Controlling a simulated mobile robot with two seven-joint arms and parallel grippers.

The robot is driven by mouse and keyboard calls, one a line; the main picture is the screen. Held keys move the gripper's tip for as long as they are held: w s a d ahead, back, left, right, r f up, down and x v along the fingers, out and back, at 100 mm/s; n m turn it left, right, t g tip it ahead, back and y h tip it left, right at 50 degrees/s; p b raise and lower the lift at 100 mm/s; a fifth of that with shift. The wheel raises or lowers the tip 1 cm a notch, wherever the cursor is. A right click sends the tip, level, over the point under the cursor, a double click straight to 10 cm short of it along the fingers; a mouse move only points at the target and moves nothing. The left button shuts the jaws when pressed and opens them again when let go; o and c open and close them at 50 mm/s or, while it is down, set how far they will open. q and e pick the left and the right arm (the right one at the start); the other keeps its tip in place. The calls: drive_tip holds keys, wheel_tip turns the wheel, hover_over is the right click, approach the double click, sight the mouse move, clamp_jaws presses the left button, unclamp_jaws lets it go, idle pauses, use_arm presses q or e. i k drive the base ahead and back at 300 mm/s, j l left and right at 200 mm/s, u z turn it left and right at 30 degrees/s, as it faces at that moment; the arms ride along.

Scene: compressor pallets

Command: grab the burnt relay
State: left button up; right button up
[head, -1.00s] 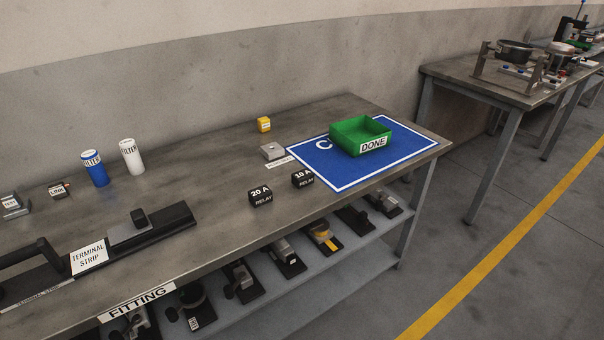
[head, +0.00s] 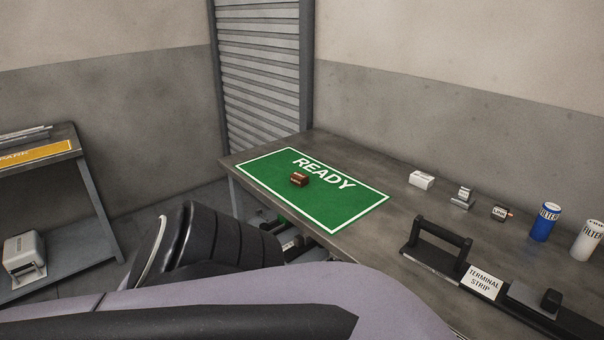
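A small brown block (head: 299,179), which may be the burnt relay, lies on the green READY mat (head: 345,207) at the far left end of the bench. Its label is too small to read. My arm (head: 230,300) crosses the bottom of the head view, in front of the bench. Neither gripper shows in the view.
A terminal strip (head: 481,282) with a black handle (head: 441,240) lies along the bench front. A white box (head: 422,180), a small grey part (head: 463,197), a link box (head: 502,213), a blue filter (head: 545,222) and a white filter (head: 588,240) stand behind it. Another table (head: 70,145) is at left.

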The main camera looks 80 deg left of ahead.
sight(299, 179)
drive_tip(key=u, duration=2.45)
